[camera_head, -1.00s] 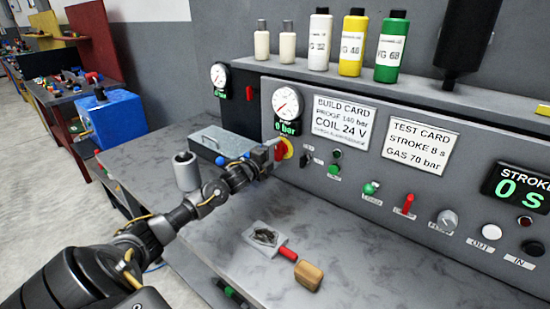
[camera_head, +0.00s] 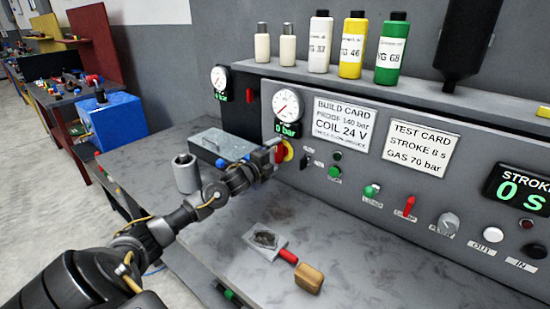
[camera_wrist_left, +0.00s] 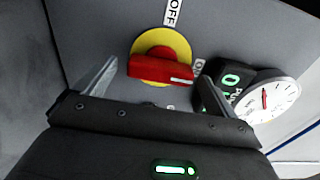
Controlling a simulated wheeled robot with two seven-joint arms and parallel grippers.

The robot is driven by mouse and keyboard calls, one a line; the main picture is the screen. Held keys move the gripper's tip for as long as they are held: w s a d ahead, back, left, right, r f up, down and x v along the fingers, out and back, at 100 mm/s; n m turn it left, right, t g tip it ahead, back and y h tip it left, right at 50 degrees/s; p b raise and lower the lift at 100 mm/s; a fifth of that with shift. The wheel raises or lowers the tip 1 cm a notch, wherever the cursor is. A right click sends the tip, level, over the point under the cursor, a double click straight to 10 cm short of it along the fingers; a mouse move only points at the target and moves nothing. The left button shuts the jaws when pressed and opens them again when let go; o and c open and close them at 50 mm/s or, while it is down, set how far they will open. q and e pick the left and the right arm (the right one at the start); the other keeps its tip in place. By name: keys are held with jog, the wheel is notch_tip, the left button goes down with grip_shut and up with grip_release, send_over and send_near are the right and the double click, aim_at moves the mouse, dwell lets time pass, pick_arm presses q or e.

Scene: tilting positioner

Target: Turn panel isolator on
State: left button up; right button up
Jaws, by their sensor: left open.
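The panel isolator is a red handle on a yellow disc (camera_head: 289,151), low on the grey panel below the gauge. It shows clearly in the left wrist view (camera_wrist_left: 160,67), with the OFF label above it and the ON label at its right. The handle lies nearly level there, its white mark at the right end near ON. My left gripper (camera_head: 272,153) is at the isolator, also seen in the left wrist view (camera_wrist_left: 157,78). Its fingers are open, one on each side of the handle. Whether they touch it is unclear. My right gripper is out of view.
A pressure gauge (camera_head: 287,104) and its 0 bar display sit just above the isolator. A grey box (camera_head: 222,142) and a metal cup (camera_head: 186,173) stand near my left arm. A red-handled tool (camera_head: 287,256) and a wooden block (camera_head: 309,279) lie on the bench front.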

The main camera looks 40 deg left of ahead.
pick_arm(q)
jog(key=shift+s, duration=0.35)
jog(key=s+b, duration=0.2)
jog(key=s, duration=0.8)
jog(key=shift+d, duration=0.15)
